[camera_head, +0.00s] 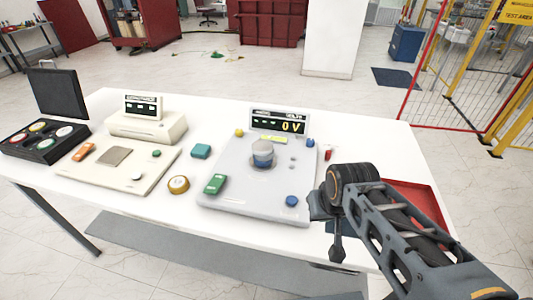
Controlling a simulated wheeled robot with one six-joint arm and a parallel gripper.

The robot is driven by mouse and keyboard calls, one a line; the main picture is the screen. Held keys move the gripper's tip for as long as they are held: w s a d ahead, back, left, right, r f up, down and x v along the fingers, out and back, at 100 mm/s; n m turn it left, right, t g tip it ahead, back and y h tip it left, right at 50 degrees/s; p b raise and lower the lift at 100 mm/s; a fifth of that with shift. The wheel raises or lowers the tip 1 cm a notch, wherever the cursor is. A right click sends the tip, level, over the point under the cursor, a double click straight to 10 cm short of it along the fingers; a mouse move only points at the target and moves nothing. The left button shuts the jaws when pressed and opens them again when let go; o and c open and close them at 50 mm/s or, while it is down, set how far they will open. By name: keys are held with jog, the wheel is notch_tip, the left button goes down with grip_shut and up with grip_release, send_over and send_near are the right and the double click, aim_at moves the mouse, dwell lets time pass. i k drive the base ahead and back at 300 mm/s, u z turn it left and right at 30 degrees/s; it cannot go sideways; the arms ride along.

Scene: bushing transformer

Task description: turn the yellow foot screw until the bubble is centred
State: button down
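A small yellow knob (239,132), which looks like the yellow foot screw, sits at the back left corner of the light grey base plate (235,185). Blue knobs stand at the plate's back right corner (310,142) and front right corner (291,201). A small yellow-green strip (273,139) lies behind the grey bushing (263,154); it may be the level, but no bubble can be made out. My gripper (337,250) hangs pointing down at the table's front edge, right of the plate and well away from the yellow knob. Its fingers are too small and dark to read.
A display reading 0 V (279,121) stands behind the plate. A red tray (415,196) is behind my arm at right.

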aim_at(238, 132)
jog(key=u, duration=0.5)
jog(key=k, duration=1.25)
jog(key=u, duration=1.1)
jog(key=i, duration=1.55)
jog(key=z, duration=1.2)
jog(key=i, duration=0.6)
jog(key=z, duration=0.6)
